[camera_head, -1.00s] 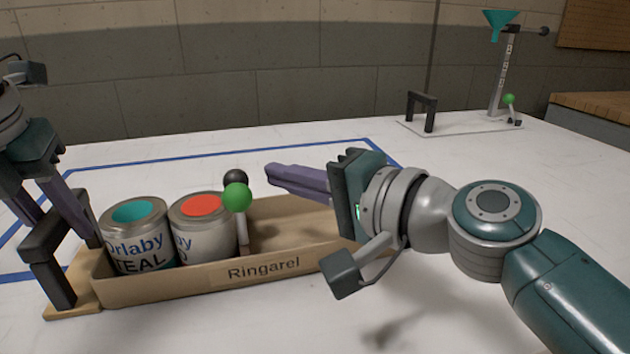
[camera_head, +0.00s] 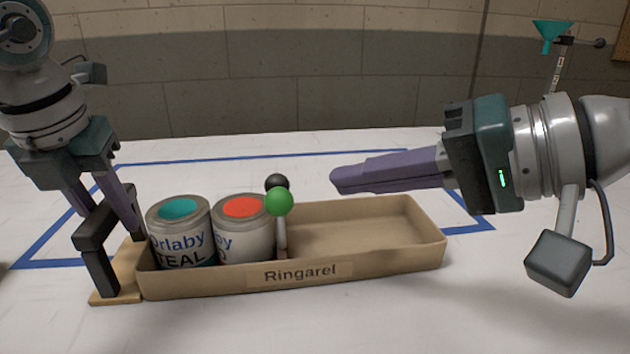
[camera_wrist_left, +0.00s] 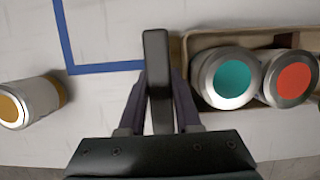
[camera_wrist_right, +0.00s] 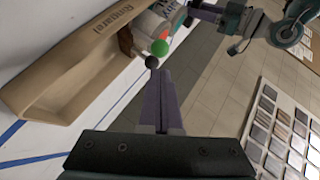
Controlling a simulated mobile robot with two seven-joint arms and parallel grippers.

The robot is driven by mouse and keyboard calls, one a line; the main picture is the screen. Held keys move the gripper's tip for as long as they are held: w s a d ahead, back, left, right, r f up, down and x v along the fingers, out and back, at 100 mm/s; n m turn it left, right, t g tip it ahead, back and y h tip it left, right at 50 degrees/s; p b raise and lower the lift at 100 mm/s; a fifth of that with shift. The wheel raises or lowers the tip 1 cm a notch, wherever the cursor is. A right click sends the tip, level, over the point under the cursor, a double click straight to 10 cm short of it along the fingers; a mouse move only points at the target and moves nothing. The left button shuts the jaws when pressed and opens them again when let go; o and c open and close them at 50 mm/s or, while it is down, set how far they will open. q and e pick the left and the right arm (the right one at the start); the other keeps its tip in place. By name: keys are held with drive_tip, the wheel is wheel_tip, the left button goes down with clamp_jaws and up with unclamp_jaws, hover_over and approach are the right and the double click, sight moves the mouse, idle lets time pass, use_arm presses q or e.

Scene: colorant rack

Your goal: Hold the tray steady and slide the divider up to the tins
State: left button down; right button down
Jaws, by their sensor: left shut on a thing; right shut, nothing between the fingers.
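The tan tray (camera_head: 360,262), labelled Ringarel, lies on the white table. A teal-topped tin (camera_head: 178,235) and an orange-topped tin (camera_head: 243,235) stand side by side at its left end. The divider (camera_head: 282,240), with a green knob (camera_head: 278,201) and a black knob (camera_head: 277,182), stands just right of the orange-topped tin; I cannot tell whether they touch. My left gripper (camera_head: 105,212) is shut on the tray's black handle (camera_wrist_left: 157,75) at the left end. My right gripper (camera_head: 336,180) is shut and empty, above the tray, right of the knobs and apart from them.
Blue lines (camera_head: 250,158) mark the table around the tray. The tray's right part is empty. A teal funnel on a stand (camera_head: 551,35) is at the back right.

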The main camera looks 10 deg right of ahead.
sight(280, 220)
use_arm(q)
drive_tip(key=shift+a, duration=0.1)
use_arm(e)
drive_tip(key=w+d+r+n+g+h, duration=0.2)
drive_tip(key=w+d+r+h, duration=0.1)
drive_tip(key=d+h, duration=0.15)
drive_tip(key=shift+h, duration=0.35)
drive_tip(key=x, duration=0.6)
drive_tip(key=s+x, duration=0.1)
drive_tip(key=x, duration=0.2)
drive_tip(key=shift+w+a+f, duration=0.15)
drive_tip(key=shift+a+f, duration=0.05)
drive_tip(key=shift+f, duration=0.2)
drive_tip(key=shift+w+a+r, duration=0.1)
drive_tip(key=shift+w+a, duration=0.05)
drive_tip(key=shift+a, duration=0.5)
drive_tip(key=shift+w+a+r, duration=0.1)
drive_tip(key=shift+w+a, duration=0.1)
drive_tip(key=shift+a, duration=0.45)
drive_tip(key=shift+w+a+r, duration=0.1)
drive_tip(key=shift+w+a, duration=0.05)
drive_tip(key=shift+a, duration=0.55)
